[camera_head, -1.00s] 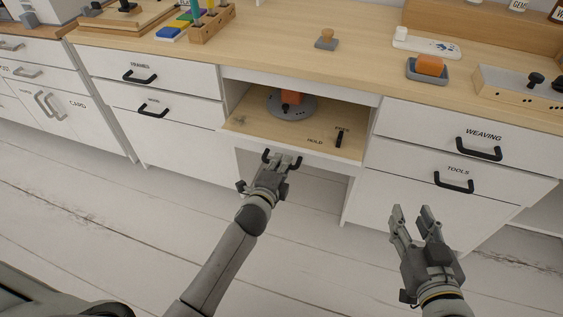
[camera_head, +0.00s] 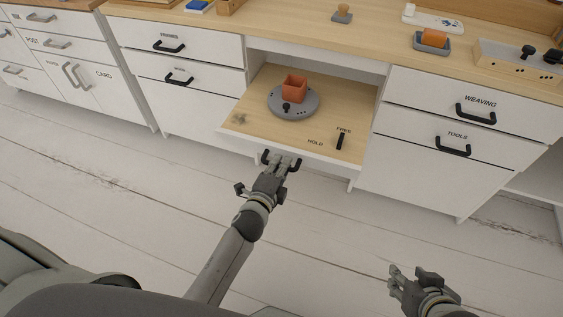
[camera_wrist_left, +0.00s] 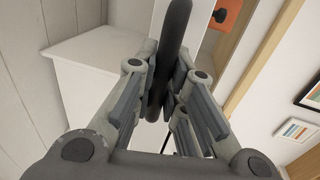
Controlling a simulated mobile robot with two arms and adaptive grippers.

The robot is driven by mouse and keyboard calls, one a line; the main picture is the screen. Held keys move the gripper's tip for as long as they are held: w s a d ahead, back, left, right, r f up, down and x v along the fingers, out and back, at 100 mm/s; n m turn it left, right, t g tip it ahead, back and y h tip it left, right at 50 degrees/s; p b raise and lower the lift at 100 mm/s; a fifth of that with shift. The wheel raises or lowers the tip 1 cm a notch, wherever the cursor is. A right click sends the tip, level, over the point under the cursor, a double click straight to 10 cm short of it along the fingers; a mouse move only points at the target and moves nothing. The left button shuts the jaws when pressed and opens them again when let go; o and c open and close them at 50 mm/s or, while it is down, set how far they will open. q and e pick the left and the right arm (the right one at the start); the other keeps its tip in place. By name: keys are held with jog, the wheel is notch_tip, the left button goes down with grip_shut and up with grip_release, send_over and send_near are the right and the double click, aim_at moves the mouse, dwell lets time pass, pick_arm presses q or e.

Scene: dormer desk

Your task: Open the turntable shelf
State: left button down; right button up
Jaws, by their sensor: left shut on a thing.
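The turntable shelf (camera_head: 262,125) is a wooden pull-out board with a white front, standing well out of the desk's middle bay. A grey round turntable (camera_head: 310,105) sits on it with an orange square pot (camera_head: 295,87) on top. A black lever (camera_head: 341,141) stands at the shelf's front right by the FREE and HOLD labels. My left gripper (camera_head: 279,165) is shut on the shelf's black handle (camera_head: 293,165); the handle also shows between the fingers in the left wrist view (camera_wrist_left: 171,45). My right gripper (camera_head: 410,276) hangs empty over the floor at lower right, its fingers apart.
WEAVING (camera_head: 475,113) and TOOLS (camera_head: 452,150) drawers are closed right of the shelf; more closed drawers (camera_head: 180,80) stand left. The desktop holds an orange block in a grey tray (camera_head: 432,46) and a stamp (camera_head: 342,13). The floor in front is clear.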

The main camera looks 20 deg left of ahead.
pick_arm(q)
jog(key=c, duration=1.5)
grip_release()
jog(key=shift+s, duration=0.15)
jog(key=v, duration=1.1)
jog(key=shift+s+r, duration=0.1)
jog(key=shift+s, duration=0.25)
